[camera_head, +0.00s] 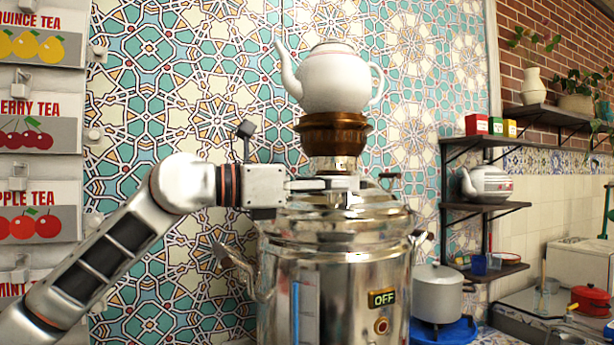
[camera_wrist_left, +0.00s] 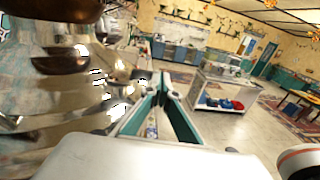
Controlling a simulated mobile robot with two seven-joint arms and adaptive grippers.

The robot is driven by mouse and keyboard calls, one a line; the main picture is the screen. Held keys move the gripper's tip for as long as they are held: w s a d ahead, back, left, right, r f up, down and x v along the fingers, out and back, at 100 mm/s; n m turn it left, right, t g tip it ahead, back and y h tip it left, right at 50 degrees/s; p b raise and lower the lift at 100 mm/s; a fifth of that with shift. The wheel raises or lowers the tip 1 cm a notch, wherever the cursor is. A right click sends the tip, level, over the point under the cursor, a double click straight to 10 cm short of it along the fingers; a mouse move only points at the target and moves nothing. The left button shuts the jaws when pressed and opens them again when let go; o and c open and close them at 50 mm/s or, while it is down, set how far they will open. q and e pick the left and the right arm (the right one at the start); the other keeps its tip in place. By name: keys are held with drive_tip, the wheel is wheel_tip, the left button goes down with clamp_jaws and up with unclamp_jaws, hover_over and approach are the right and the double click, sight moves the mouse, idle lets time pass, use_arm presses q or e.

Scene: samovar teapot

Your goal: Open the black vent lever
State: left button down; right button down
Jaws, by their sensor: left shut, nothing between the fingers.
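A shiny metal samovar (camera_head: 335,285) stands in the middle of the head view, with a white teapot (camera_head: 338,80) on its brown top holder (camera_head: 333,133). A small dark lever-like piece (camera_head: 390,178) sticks up at the right of the samovar's lid; I take it for the black vent lever. My left gripper (camera_head: 350,184) reaches in from the left in front of the neck under the holder. Its fingers are shut and empty, with the tips left of the dark piece. The fingers also show in the left wrist view (camera_wrist_left: 158,82). I cannot tell whether they touch the samovar.
Tea signs (camera_head: 40,122) hang at the left on a tiled wall. A grey pot (camera_head: 437,293) stands right of the samovar, below shelves (camera_head: 492,207) with a second teapot (camera_head: 487,184). The samovar's front panel (camera_head: 382,298) reads OFF. Open floor (camera_wrist_left: 225,125) lies behind the fingers in the wrist view.

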sight(364, 185)
use_arm(q)
drive_tip(key=shift+x, duration=1.95)
drive_tip(key=shift+w+d, duration=0.1)
use_arm(e)
drive_tip(key=shift+w+a+r, duration=0.15)
drive_tip(key=shift+a, duration=0.05)
use_arm(q)
drive_tip(key=shift+f, duration=0.1)
use_arm(e)
drive_tip(key=shift+w+r, duration=0.1)
drive_tip(key=shift+r, duration=0.15)
